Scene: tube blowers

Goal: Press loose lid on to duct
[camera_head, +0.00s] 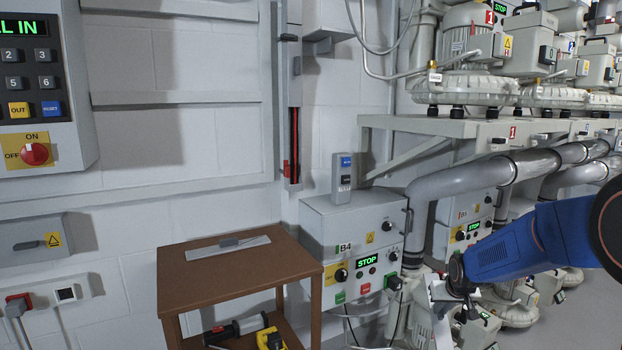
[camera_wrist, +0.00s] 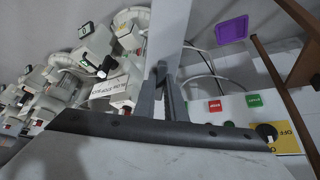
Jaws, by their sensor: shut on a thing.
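The vertical grey duct (camera_head: 294,70) is on the wall in the head view. Part of its front is open and shows red and dark cables inside. My gripper (camera_head: 445,292) is at the lower right in the head view, apart from the duct. In the wrist view its dark fingers (camera_wrist: 167,98) are shut on a long, pale, flat strip (camera_wrist: 168,35), probably the loose lid. The strip runs past the fingertips. Its lower part (camera_head: 441,328) hangs below my gripper in the head view. The strip's far end is out of view.
A brown table (camera_head: 190,276) bears a flat metal plate (camera_head: 215,249) with a raised grip. Control box B4 (camera_head: 320,232) stands between table and gripper, with a small grey device (camera_head: 341,180) on top. Blowers and pipes (camera_head: 470,182) crowd the right side.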

